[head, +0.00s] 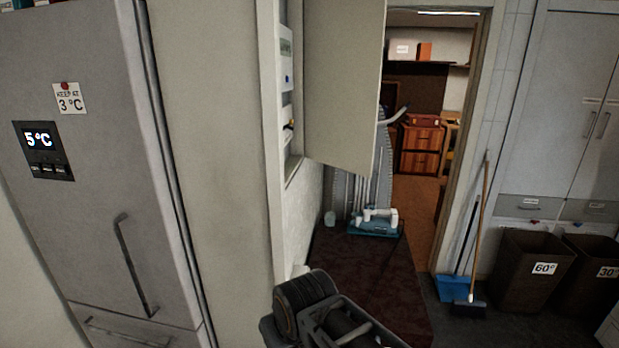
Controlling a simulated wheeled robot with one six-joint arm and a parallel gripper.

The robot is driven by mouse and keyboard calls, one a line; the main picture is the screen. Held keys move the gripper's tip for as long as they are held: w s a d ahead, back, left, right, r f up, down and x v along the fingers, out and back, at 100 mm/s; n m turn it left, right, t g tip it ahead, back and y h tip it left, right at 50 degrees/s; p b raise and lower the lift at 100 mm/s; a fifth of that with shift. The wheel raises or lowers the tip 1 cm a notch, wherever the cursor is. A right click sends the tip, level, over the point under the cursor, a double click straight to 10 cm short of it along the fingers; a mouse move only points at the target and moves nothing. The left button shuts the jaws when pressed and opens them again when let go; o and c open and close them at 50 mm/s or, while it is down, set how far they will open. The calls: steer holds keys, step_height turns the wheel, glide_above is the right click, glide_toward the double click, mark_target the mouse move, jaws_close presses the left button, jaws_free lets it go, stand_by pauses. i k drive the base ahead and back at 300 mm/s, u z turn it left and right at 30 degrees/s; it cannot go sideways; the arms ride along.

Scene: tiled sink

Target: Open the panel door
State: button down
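The pale panel door (343,85) stands swung out from the wall in the upper middle of the head view. Beside its left edge, the panel box (287,75) is exposed, with labels and small blue and yellow parts on its face. Part of my dark arm shows at the bottom centre, below the door and apart from it. My gripper's fingers cannot be made out in this view.
A grey fridge (90,190) stands at left. Below the door, a blue-and-white item (373,222) sits on a dark red surface (360,265). A doorway opens behind. A broom (480,220) and brown bins (535,268) stand at right.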

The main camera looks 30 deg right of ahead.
mark_target(343, 40)
steer(key=u, duration=1.4)
steer(key=k, duration=0.95)
steer(key=z, duration=1.05)
steer(key=i, duration=1)
